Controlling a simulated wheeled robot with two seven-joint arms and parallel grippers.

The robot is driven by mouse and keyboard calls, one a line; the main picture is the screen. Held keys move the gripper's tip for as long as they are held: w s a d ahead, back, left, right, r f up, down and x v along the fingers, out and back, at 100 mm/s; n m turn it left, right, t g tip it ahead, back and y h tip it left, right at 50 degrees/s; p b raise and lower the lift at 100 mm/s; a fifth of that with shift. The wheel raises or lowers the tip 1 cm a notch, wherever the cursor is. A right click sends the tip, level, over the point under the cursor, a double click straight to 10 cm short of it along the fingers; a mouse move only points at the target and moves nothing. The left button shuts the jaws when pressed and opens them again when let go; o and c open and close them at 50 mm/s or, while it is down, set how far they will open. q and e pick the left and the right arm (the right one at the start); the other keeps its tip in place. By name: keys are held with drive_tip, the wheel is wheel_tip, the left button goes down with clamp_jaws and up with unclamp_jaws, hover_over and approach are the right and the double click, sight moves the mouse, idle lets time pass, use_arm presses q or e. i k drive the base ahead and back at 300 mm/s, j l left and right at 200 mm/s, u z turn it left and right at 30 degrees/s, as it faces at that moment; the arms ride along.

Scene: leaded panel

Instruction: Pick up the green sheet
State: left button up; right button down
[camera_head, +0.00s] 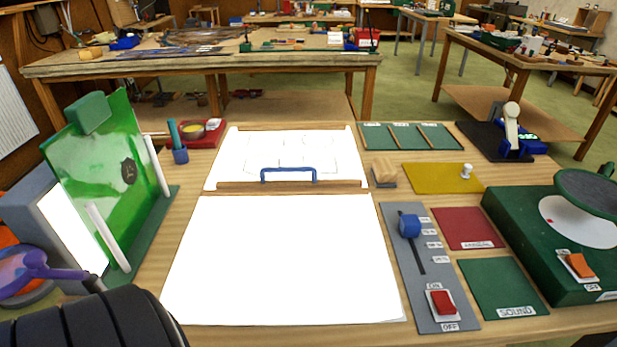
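The green sheet (112,180) is a see-through, streaky green pane with a dark round mark on it. It stands upright, slightly tilted, at the left of the table in a dark green stand (155,228) with white posts (108,237). A solid green block (88,113) sits at its top edge. Neither of my grippers can be made out. A black ribbed shape at the bottom left corner may be part of my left arm.
A purple magnifier-like object (35,272) is at the left edge. A grey switch board (428,275) and a green turntable box (535,250) stand right.

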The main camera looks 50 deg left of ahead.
sight(102, 157)
drive_tip(key=u, duration=0.45)
drive_tip(key=j+u, duration=0.15)
drive_tip(key=u, duration=0.7)
drive_tip(key=j+u, duration=0.1)
drive_tip(key=u, duration=0.35)
drive_tip(key=i+u, duration=0.1)
drive_tip(key=u, duration=0.75)
drive_tip(key=i+j, duration=0.05)
